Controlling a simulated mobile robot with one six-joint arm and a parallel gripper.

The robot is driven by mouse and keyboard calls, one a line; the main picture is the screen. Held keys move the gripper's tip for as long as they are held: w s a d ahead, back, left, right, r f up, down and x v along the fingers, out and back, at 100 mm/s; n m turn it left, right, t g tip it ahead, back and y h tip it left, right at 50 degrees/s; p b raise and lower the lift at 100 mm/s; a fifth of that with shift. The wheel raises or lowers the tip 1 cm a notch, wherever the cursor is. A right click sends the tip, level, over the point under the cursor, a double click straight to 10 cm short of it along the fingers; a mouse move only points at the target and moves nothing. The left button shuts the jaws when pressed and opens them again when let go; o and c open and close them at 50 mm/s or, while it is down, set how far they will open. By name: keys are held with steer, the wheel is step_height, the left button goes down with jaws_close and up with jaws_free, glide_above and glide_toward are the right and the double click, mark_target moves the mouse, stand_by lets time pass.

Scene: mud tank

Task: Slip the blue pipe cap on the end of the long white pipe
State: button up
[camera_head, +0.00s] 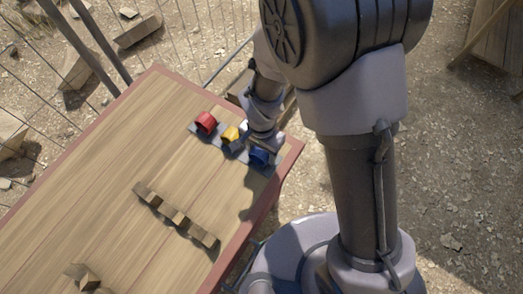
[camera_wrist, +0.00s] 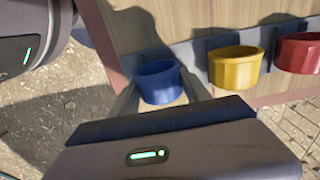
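The blue pipe cap (camera_head: 258,156) sits at the right end of a grey holder near the table's far right corner. It also shows in the wrist view (camera_wrist: 159,82), open side up. My gripper (camera_head: 260,137) is over this cap. In the wrist view its two grey fingers (camera_wrist: 162,92) are apart, one on each side of the blue cap. I cannot tell whether they touch it. No long white pipe shows in either view.
A yellow cap (camera_head: 230,134) and a red cap (camera_head: 206,122) sit beside the blue one in the holder (camera_head: 244,157). A notched wooden support (camera_head: 173,214) lies mid-table, with another wooden piece (camera_head: 82,276) nearer. The left of the wooden table (camera_head: 110,170) is clear.

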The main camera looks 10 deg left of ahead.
steer(key=shift+c, duration=1)
step_height(320, 180, up, 8)
steer(key=p, duration=0.6)
steer(key=shift+r, duration=0.15)
